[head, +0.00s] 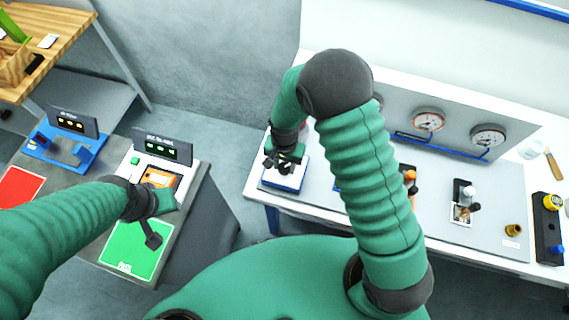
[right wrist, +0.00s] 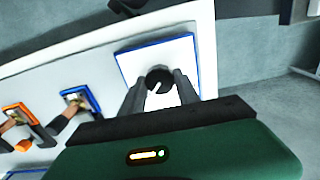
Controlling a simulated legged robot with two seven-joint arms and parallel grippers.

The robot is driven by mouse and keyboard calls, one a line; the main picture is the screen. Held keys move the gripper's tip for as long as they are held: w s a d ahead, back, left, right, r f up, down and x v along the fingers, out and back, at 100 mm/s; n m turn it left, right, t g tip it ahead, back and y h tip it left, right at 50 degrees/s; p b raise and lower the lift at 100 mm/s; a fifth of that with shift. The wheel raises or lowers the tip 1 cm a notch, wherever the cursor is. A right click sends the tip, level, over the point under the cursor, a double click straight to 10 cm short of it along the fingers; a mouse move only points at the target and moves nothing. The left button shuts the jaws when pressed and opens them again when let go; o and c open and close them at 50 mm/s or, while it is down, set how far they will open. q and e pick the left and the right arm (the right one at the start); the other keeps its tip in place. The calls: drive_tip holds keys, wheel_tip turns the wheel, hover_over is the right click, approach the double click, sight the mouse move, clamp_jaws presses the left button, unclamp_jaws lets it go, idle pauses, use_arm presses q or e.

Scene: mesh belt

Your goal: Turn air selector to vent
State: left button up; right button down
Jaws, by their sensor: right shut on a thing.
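The air selector is a black round knob (right wrist: 160,78) with a white pointer line, in the middle of a white plate with a blue edge (right wrist: 188,48). In the right wrist view the pointer slants toward the lower left. My right gripper (right wrist: 160,95) is shut on the knob, one finger on each side. In the head view the plate (head: 287,179) is at the left end of the bench, and my right gripper (head: 284,163) covers the knob. No plate lettering is readable. My left gripper (head: 152,238) hangs over a green pad (head: 130,252); its jaw opening is unclear.
The grey-topped bench (head: 330,216) carries several other fittings to the right, including an orange-handled one (head: 410,176). Round gauges (head: 428,119) stand along its back. A dark sign box (head: 163,148) stands behind my left gripper.

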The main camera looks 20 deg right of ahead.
sight(284, 166)
drive_tip(key=shift+w, duration=0.1)
drive_tip(key=c, duration=0.9)
unclamp_jaws()
drive_tip(key=shift+a, duration=0.1)
wheel_tip(284, 166, up, 17)
drive_tip(key=b, duration=0.2)
drive_tip(key=shift+b, duration=0.35)
drive_tip(key=shift+f, duration=0.15)
